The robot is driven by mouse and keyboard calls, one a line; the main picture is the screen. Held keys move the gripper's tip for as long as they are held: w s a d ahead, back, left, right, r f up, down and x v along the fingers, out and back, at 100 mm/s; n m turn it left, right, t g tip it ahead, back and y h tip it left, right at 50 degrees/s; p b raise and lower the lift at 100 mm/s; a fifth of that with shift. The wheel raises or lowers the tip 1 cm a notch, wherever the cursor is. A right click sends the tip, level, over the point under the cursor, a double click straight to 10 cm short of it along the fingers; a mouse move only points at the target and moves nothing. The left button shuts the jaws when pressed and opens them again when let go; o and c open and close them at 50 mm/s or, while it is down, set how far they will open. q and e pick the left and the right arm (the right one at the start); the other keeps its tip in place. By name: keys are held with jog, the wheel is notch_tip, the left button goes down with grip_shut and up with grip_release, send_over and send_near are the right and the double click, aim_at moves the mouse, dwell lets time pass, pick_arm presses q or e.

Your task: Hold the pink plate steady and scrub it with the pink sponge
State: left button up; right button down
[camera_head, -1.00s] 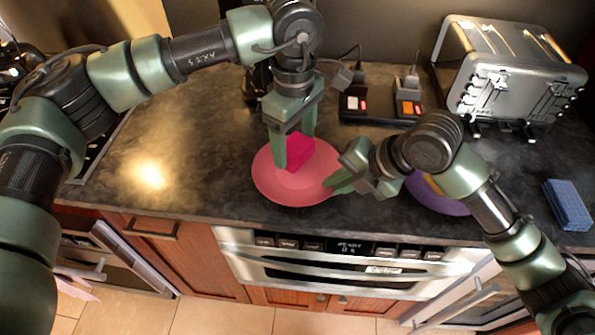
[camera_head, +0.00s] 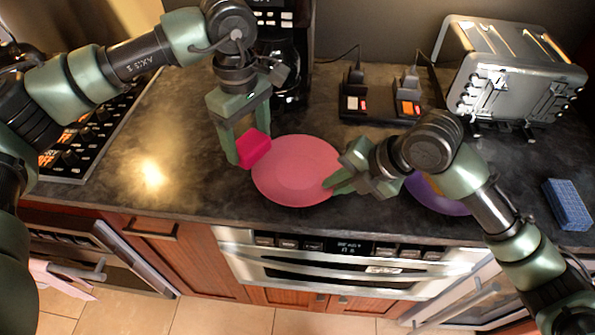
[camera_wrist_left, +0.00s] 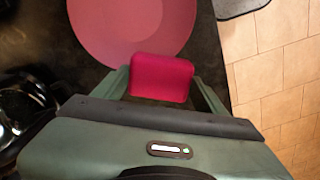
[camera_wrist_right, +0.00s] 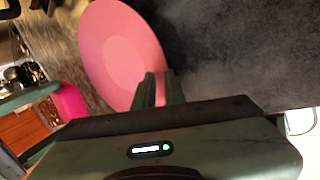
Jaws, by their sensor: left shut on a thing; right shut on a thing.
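The pink plate (camera_head: 297,172) lies on the dark counter and also shows in the left wrist view (camera_wrist_left: 130,28) and the right wrist view (camera_wrist_right: 120,52). My right gripper (camera_head: 336,184) is shut on the plate's right rim. The pink sponge (camera_head: 254,147) is held by my left gripper (camera_head: 250,152), which is shut on it at the plate's left edge. The sponge shows between the fingers in the left wrist view (camera_wrist_left: 161,78) and at the left in the right wrist view (camera_wrist_right: 68,105). Whether the sponge touches the plate's rim is unclear.
A purple plate (camera_head: 437,195) lies partly hidden behind my right arm. A blue sponge (camera_head: 568,204) lies at the far right. A silver toaster (camera_head: 510,80) and power sockets (camera_head: 380,103) stand behind. The counter's left part is clear.

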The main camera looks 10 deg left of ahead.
jog(key=shift+s+f, duration=0.15)
jog(key=shift+f, duration=0.1)
jog(key=c, duration=1.4)
grip_release()
jog(key=shift+r, duration=0.1)
jog(key=v, duration=1.2)
jog(key=shift+r, duration=0.1)
jog(key=shift+a, duration=0.1)
